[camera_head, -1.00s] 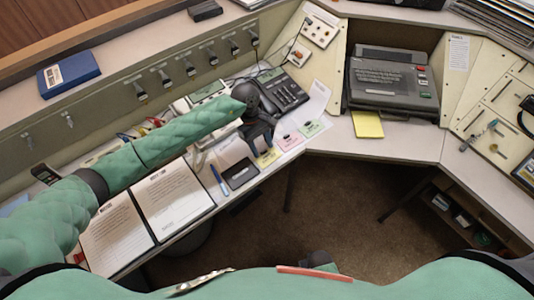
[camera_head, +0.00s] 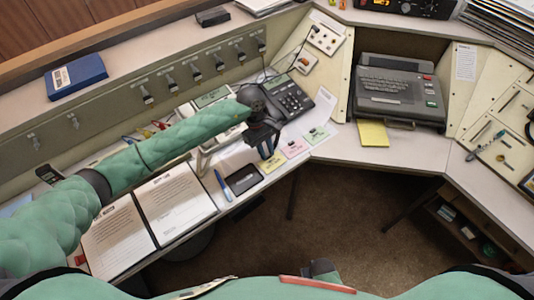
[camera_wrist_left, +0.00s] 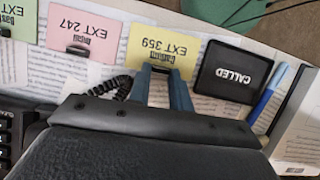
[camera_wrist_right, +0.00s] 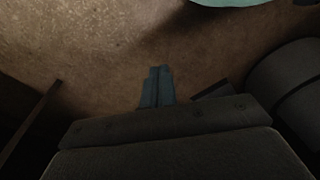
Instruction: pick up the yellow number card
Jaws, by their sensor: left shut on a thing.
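The yellow number card (camera_head: 273,163), marked EXT 359, lies on the paper on the left desk. It also shows in the left wrist view (camera_wrist_left: 165,45), with a dark clip at its edge nearest my gripper. My left gripper (camera_head: 268,150) reaches down to the card; in the left wrist view its blue fingers (camera_wrist_left: 165,72) are shut on the card at that clip. The fingertips partly hide the clip. My right gripper (camera_wrist_right: 157,86) is shut and empty, over the brown floor in the right wrist view.
A pink card (camera_wrist_left: 82,34) and a green card (camera_head: 316,134) lie to one side of the yellow one. A telephone (camera_head: 288,98) stands behind my gripper.

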